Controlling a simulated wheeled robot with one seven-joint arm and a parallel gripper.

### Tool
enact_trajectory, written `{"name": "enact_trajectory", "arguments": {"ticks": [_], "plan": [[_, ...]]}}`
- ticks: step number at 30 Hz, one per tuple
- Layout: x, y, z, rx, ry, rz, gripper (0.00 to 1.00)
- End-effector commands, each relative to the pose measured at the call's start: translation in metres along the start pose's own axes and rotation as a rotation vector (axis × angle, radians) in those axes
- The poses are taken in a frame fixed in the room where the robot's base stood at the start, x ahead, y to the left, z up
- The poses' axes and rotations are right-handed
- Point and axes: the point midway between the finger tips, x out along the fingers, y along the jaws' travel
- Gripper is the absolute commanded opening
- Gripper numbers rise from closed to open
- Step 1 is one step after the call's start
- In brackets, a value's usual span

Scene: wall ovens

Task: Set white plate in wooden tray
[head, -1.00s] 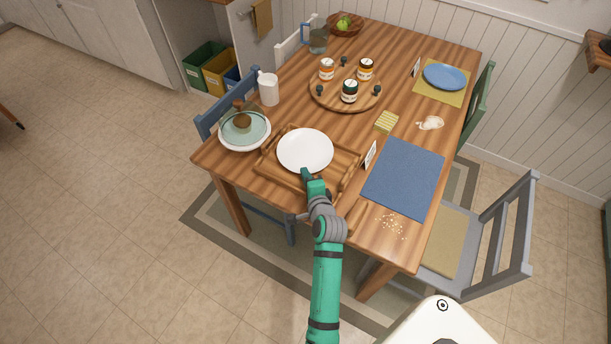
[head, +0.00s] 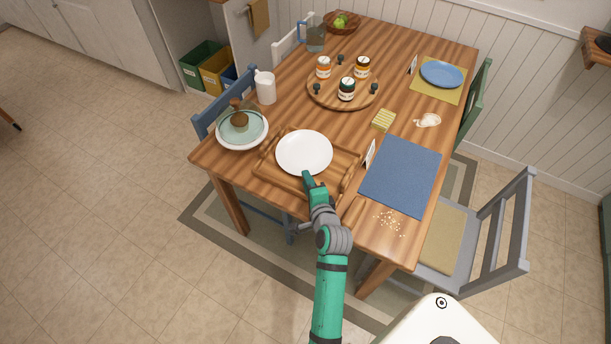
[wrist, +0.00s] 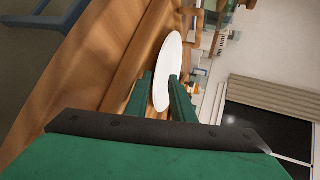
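The white plate (head: 304,151) is over the wooden tray (head: 268,168) on the table, covering much of the tray's middle and far side. My gripper (head: 307,178) is at the plate's near rim. In the wrist view the plate (wrist: 168,72) shows nearly edge-on, with its rim between the two green fingers of my gripper (wrist: 164,88). The fingers are closed around the rim. I cannot tell whether the plate touches the tray floor or hangs slightly above it.
A stacked plate and bowl (head: 242,128) stand left of the tray. A round board (head: 326,96) with jars is behind. Crumbs (head: 389,222) lie near the front edge.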

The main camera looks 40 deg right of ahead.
Motion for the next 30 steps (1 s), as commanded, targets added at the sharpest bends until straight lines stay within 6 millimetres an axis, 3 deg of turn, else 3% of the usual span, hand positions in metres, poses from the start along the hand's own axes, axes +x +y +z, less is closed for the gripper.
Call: {"name": "enact_trajectory", "arguments": {"ticks": [6, 12, 24, 30], "plan": [[-0.044, 0.000, 0.000, 0.001, 0.001, 0.000, 0.23], [-0.070, 0.000, 0.000, 0.001, 0.001, -0.001, 0.23], [-0.078, 0.000, 0.000, -0.004, 0.002, -0.002, 0.23], [-0.093, 0.028, 0.030, -0.131, -0.005, 0.008, 0.23]]}}
